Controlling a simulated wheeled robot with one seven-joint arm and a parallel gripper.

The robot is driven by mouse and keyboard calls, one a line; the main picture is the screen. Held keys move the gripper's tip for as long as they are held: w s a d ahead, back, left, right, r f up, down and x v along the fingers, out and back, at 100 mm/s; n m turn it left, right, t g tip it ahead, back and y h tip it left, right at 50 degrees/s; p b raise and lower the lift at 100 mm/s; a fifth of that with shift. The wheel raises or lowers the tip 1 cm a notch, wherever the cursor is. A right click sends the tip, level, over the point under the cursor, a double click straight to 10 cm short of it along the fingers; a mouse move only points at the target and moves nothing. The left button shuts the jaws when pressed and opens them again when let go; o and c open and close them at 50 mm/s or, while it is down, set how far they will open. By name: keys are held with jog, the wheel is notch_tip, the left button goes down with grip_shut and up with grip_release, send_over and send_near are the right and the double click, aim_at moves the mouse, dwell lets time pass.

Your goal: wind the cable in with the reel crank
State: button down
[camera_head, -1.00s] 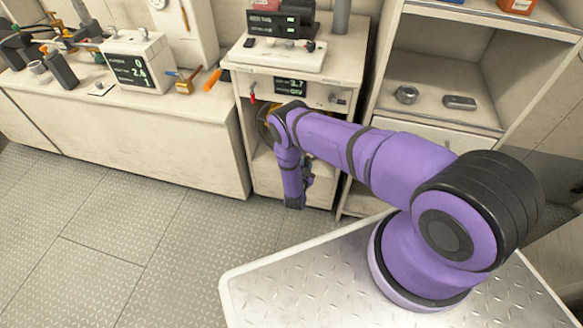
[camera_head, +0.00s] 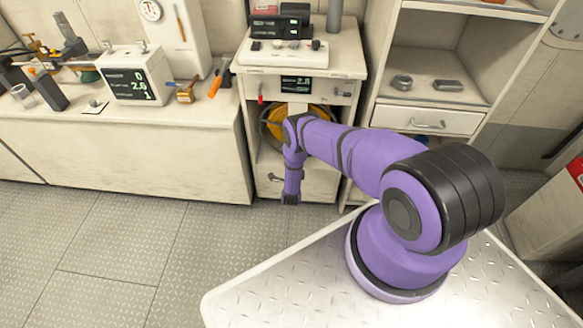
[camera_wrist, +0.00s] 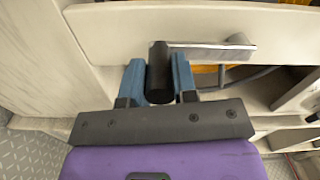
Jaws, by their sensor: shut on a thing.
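The reel (camera_head: 274,122), with a yellow-orange winding, sits in the opening of the cabinet below the display, partly hidden by my arm. In the wrist view, the crank's black knob (camera_wrist: 159,78) stands between the two blue fingers of my gripper (camera_wrist: 158,64), which is shut on it. The metal crank arm (camera_wrist: 208,52) runs right from the knob, with part of the orange reel (camera_wrist: 205,71) behind it. In the head view my arm hides the gripper and crank. The cabinet display (camera_head: 297,84) seems to read 2.8. A thin grey curve below the crank may be cable or rim.
A red switch (camera_head: 261,99) is left of the display. The white cabinet (camera_head: 345,60) bears black boxes on top. A shelf unit (camera_head: 385,112) stands close on its right. A long bench (camera_head: 150,150) with tools is on the left. The floor in front is clear.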

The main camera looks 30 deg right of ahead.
jog(key=shift+w+a+r+m, duration=0.3)
jog(key=shift+w+a+m, duration=0.4)
jog(key=shift+m, duration=0.5)
jog(key=shift+w+a+r+m, duration=0.35)
jog(key=shift+a+m, duration=0.5)
jog(key=shift+m, duration=0.35)
jog(key=shift+w+a+r+m, duration=0.3)
jog(key=shift+w+a+m, duration=0.4)
jog(key=shift+m, duration=0.5)
jog(key=shift+s+a, duration=0.15)
jog(key=c, duration=0.9)
grip_release()
jog(key=v, duration=1)
jog(key=shift+s+a, duration=0.2)
jog(key=shift+s, duration=0.1)
